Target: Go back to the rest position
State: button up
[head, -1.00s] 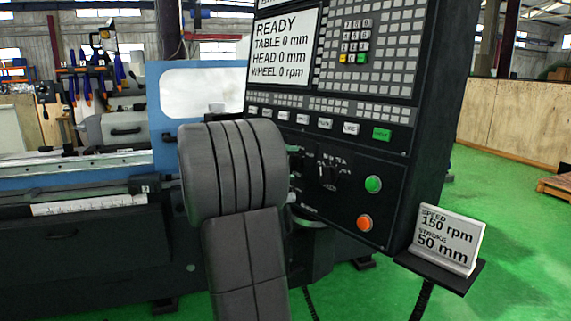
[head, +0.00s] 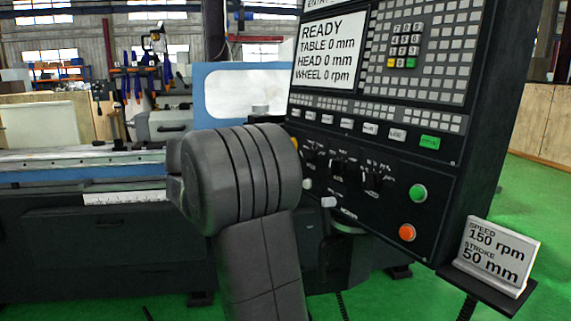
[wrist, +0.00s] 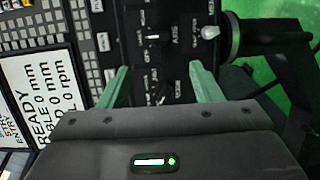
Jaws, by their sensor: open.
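My gripper (wrist: 157,80) shows in the wrist view with its two greenish fingers spread apart and nothing between them. Beyond the fingers is the dark control panel (wrist: 135,35) of the grinder, with selector knobs and switches. It is turned sideways in that view. In the head view my arm stands in front of the machine and hides part of it; the gripper itself is hidden there. The control panel (head: 462,185) stands to the right of the arm. Its screen (head: 327,52) reads READY, TABLE 0 mm, HEAD 0 mm, WHEEL 0 rpm.
A green button (head: 418,192) and an orange button (head: 407,232) sit low on the panel. A sign (head: 497,252) reading SPEED 150 rpm, STROKE 50 mm stands on a small shelf at the right. Green floor (head: 540,200) is open at the far right.

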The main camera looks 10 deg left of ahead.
aim_at(329, 166)
jog(key=shift+d, duration=0.1)
jog(key=x, duration=1.3)
jog(key=shift+w+d, duration=0.15)
jog(key=shift+d, duration=0.15)
jog(key=shift+f, duration=0.1)
